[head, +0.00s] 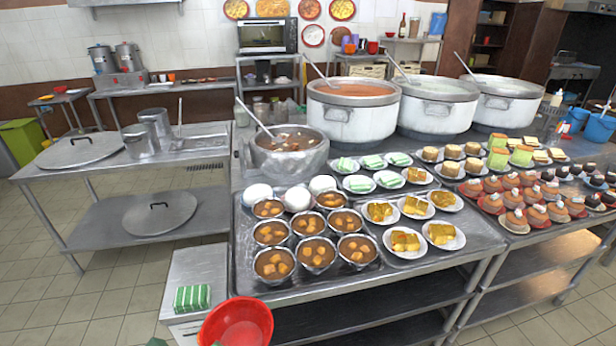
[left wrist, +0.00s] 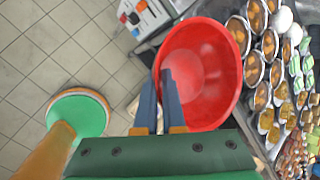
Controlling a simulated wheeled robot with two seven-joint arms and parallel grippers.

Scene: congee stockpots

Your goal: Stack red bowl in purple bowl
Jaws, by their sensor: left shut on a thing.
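The red bowl (head: 236,322) is at the bottom edge of the head view, in front of the steel table and partly cut off. It is large in the left wrist view (left wrist: 208,75), its inside showing. My left gripper (left wrist: 159,82) is shut on the bowl's near rim, with one blue finger on each side of the wall. The bowl appears held above the floor, beside the table. My right gripper is in neither view. I cannot clearly make out a purple bowl; small blue and purple vessels (head: 349,46) stand on the back shelf.
Large stockpots (head: 352,110) stand behind. A side table (head: 75,170) with lids is at left. Tiled floor (head: 70,310) is clear.

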